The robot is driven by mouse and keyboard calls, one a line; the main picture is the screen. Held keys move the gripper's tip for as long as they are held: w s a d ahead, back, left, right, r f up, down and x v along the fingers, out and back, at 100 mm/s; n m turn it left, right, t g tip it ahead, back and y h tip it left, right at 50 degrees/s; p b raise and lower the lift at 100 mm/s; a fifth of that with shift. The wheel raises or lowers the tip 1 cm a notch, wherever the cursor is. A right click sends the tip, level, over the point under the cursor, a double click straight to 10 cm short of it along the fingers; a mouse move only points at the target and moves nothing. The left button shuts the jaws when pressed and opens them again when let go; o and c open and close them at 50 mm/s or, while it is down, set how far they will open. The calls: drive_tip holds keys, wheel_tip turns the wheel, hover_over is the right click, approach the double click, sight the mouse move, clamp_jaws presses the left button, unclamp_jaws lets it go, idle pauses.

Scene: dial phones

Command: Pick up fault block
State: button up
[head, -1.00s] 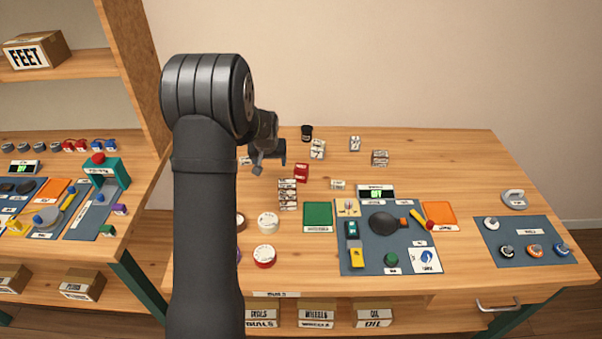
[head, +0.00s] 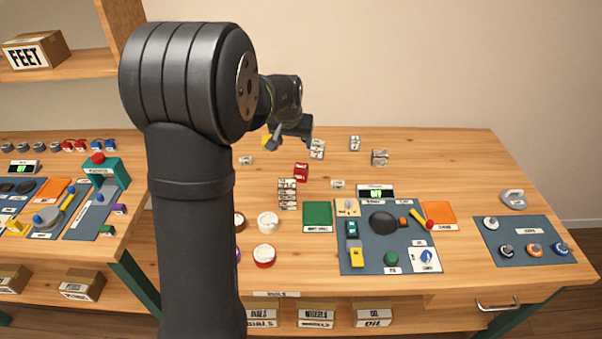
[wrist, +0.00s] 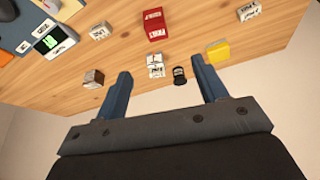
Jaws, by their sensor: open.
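No label can be read clearly enough to tell which block is the fault block. A red block (head: 301,172) with white lettering lies mid-table and also shows at the top of the wrist view (wrist: 154,24). Small white labelled blocks stand around it, including a pair (head: 317,150) farther back, which shows between my fingers in the wrist view (wrist: 155,66). My gripper (head: 290,138) is open and empty, above the back of the table. Its two fingers also show in the wrist view (wrist: 163,72). In the head view it hides the black cup (wrist: 179,76).
A stack of white blocks (head: 288,194) stands in front of the red block. A yellow block (wrist: 218,52) and a brown-sided block (head: 380,157) are near the back. A blue work mat (head: 350,263) with parts lies at front right. The back right of the table is clear.

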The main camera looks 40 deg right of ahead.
approach(301, 166)
drive_tip(key=x, duration=0.5)
drive_tip(key=shift+w+a, duration=0.2)
drive_tip(key=shift+s+x, duration=0.15)
drive_tip(key=shift+x, duration=1.2)
drive_tip(key=shift+s+x, duration=0.15)
drive_tip(key=shift+x, duration=1.2)
drive_tip(key=shift+d, duration=0.15)
drive_tip(key=c, duration=1)
drive_tip(key=shift+c, duration=0.4)
drive_tip(key=shift+r, duration=0.15)
